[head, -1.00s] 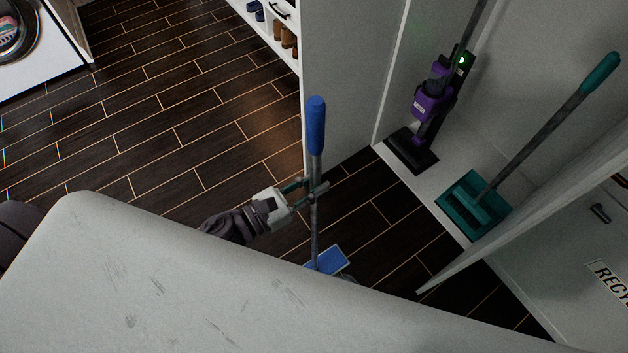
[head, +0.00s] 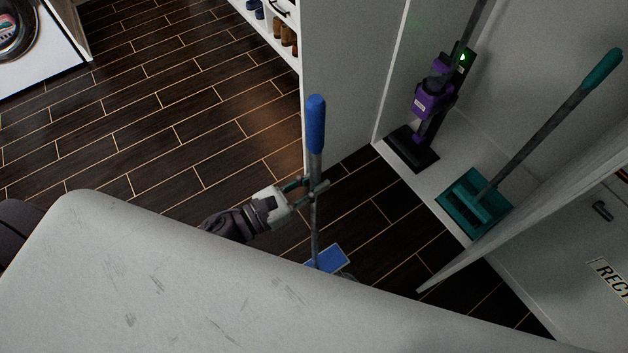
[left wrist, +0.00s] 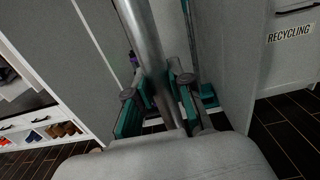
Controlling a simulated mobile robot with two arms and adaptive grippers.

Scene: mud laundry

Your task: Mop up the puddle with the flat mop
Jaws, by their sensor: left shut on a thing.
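The flat mop has a blue grip (head: 316,124), a grey pole and a blue flat head (head: 330,260) low near the floor. My left gripper (head: 314,189) is shut on the pole just below the blue grip. The mop stands nearly upright. The left wrist view shows the grey pole (left wrist: 143,45) between the teal-padded fingers (left wrist: 158,98). Part of the mop head is hidden behind my pale body. No puddle shows in these frames. My right gripper is not in view.
A purple stick vacuum (head: 432,100) and a teal dustpan (head: 474,204) with a long handle stand in the open closet at right. Its door (head: 540,200) juts out beside the mop. A washer (head: 25,40) is at far left. Dark plank floor (head: 180,110) lies clear at left.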

